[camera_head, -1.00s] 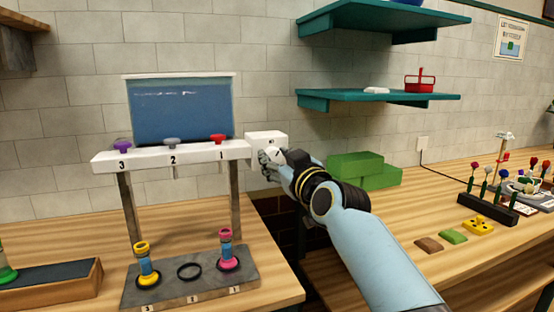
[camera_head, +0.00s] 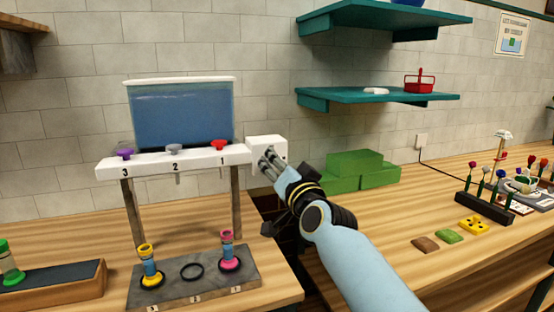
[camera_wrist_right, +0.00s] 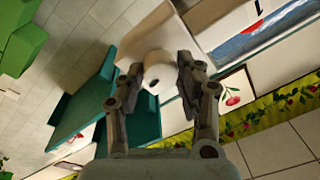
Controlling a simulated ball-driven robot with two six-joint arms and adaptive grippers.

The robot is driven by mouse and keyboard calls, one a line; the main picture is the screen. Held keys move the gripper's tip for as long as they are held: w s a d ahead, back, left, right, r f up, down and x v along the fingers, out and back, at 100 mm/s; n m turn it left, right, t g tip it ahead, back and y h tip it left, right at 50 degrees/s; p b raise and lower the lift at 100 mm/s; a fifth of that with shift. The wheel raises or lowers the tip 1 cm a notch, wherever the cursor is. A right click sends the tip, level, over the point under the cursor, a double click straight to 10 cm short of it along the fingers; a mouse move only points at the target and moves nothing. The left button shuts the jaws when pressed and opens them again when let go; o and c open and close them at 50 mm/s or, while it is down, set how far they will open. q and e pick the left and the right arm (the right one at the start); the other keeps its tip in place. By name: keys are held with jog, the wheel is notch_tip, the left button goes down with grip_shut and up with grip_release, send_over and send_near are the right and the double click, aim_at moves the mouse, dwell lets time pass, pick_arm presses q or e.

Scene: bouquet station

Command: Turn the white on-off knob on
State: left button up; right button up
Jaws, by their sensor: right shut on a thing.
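The white on-off knob (camera_wrist_right: 157,73) shows between my right gripper's fingers in the right wrist view, round with a small dark spot on its face. It sits on a white box (camera_head: 266,142) at the right end of the dispenser's white bar (camera_head: 200,158). My right gripper (camera_wrist_right: 160,76) is shut on the knob, one finger on each side; it also shows in the head view (camera_head: 268,160), tilted. In the head view its fingers hide most of the knob. My left gripper is not in view.
A blue water tank (camera_head: 183,112) stands above the bar, with purple, grey and red valves in front. A grey base (camera_head: 215,285) below holds two coloured vials. Green blocks (camera_head: 355,170) lie to the right, under teal shelves (camera_head: 380,97).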

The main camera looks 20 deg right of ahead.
jog(key=shift+m+p, duration=0.3)
jog(key=shift+m, duration=0.6)
jog(key=shift+f, duration=0.1)
jog(key=o, duration=1.1)
jog(key=shift+o, duration=0.2)
jog(key=s+f, duration=0.1)
jog(key=s, duration=1.1)
jog(key=shift+d, duration=0.2)
